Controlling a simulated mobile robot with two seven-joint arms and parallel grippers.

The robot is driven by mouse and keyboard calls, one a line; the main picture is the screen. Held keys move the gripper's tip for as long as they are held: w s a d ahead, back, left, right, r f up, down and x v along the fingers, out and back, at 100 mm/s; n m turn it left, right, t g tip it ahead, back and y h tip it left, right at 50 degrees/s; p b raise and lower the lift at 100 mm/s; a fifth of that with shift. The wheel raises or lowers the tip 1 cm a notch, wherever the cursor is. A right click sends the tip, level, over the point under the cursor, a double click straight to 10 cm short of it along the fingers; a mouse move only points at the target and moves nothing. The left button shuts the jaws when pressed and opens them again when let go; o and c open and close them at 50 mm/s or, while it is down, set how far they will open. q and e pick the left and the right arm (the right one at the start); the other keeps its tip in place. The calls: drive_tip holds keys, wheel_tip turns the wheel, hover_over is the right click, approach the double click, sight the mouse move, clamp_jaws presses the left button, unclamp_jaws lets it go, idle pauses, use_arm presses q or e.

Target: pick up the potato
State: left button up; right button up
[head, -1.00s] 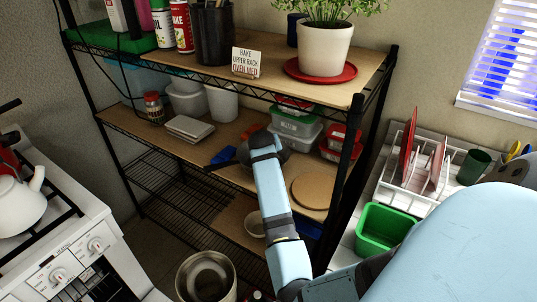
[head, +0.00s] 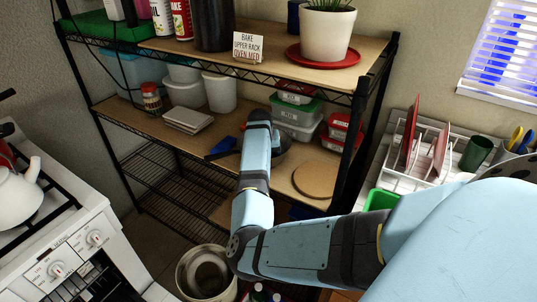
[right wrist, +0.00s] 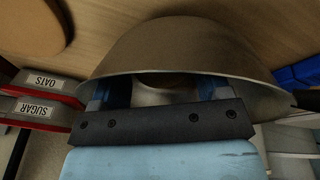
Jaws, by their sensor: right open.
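I cannot make out a potato in either view. My right gripper (right wrist: 160,92) is open in the right wrist view, its two bluish fingers apart at the rim of a dark, round pan or bowl (right wrist: 180,45). A pale patch shows between the fingers, too shaded to name. In the head view my right arm reaches to the middle shelf and its wrist hides the fingers. The dark pan (head: 281,147) shows partly behind that wrist. My left gripper is not in view.
On the middle shelf (head: 120,108), stacked tubs with red and green lids (head: 297,112) and a round board (head: 316,180) stand right of the arm. White plates (head: 188,119) and a blue item (head: 221,148) lie left. The upper shelf (head: 275,77) hangs above; a metal pot (head: 190,285) stands below.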

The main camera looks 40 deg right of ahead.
drive_tip(key=shift+d+f, duration=0.15)
drive_tip(key=shift+f, duration=0.4)
drive_tip(key=shift+f, duration=0.1)
drive_tip(key=c, duration=0.7)
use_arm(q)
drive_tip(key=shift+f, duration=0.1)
use_arm(e)
drive_tip(key=shift+w+d+r, duration=0.1)
drive_tip(key=shift+w+r, duration=0.05)
drive_tip(key=shift+r, duration=0.35)
wheel_tip(320, 180, up, 6)
drive_tip(key=shift+w+r, duration=0.1)
drive_tip(key=shift+r, duration=0.15)
use_arm(q)
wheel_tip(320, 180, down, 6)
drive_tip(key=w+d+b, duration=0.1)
drive_tip(key=b, duration=0.9)
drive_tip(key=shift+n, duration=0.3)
use_arm(e)
drive_tip(key=w+d, duration=0.3)
drive_tip(key=w, duration=0.6)
drive_tip(key=w+d, duration=0.3)
drive_tip(key=w, duration=0.6)
drive_tip(key=shift+w+f, duration=0.25)
drive_tip(key=shift+w, duration=0.1)
